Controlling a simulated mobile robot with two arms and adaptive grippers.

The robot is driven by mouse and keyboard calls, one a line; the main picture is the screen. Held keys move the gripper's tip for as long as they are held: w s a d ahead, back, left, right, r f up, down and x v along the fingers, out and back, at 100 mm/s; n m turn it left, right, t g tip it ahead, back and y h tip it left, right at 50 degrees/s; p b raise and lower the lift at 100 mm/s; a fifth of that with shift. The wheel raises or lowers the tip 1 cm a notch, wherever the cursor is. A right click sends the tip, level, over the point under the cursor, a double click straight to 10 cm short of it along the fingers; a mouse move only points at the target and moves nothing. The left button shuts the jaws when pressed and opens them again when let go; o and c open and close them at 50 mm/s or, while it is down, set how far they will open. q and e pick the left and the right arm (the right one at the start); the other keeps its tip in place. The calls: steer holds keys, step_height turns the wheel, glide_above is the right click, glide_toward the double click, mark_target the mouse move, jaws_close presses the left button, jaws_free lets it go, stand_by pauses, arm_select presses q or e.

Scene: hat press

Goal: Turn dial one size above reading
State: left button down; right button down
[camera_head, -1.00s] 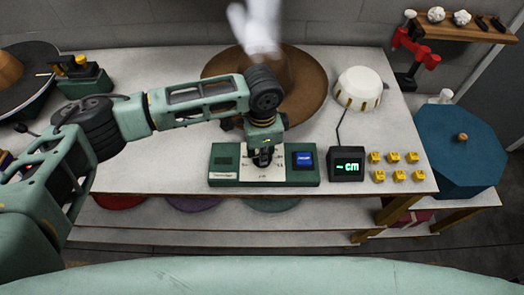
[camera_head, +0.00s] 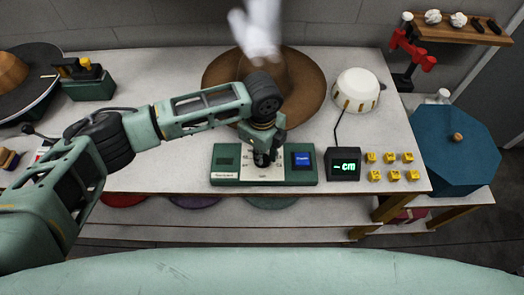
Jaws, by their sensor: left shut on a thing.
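A green control box (camera_head: 225,178) with a white dial plate stands near the front edge of the table. My left gripper (camera_head: 262,160) points down over the plate and is shut on the dial, which the fingers mostly hide. A blue button (camera_head: 302,159) is on the right of the box. The dial's size marks are too small to read and partly covered. A black display (camera_head: 343,164) beside the box shows "- cm" in green, with no number. My right gripper is not in view.
A brown hat (camera_head: 222,78) stands behind my left gripper, with a blurred white shape above it. A white dome (camera_head: 357,90) is cabled to the display. Several yellow cubes (camera_head: 392,174) lie to the right. A blue octagonal lid (camera_head: 455,155) is at far right.

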arm_select(q)
steer(key=shift+w+d+r+m, duration=0.1)
steer(key=shift+r+m, duration=0.05)
steer(key=shift+m, duration=0.95)
steer(key=c, duration=1.7)
jaws_free()
step_height(320, 180, up, 12)
steer(key=shift+f, duration=0.1)
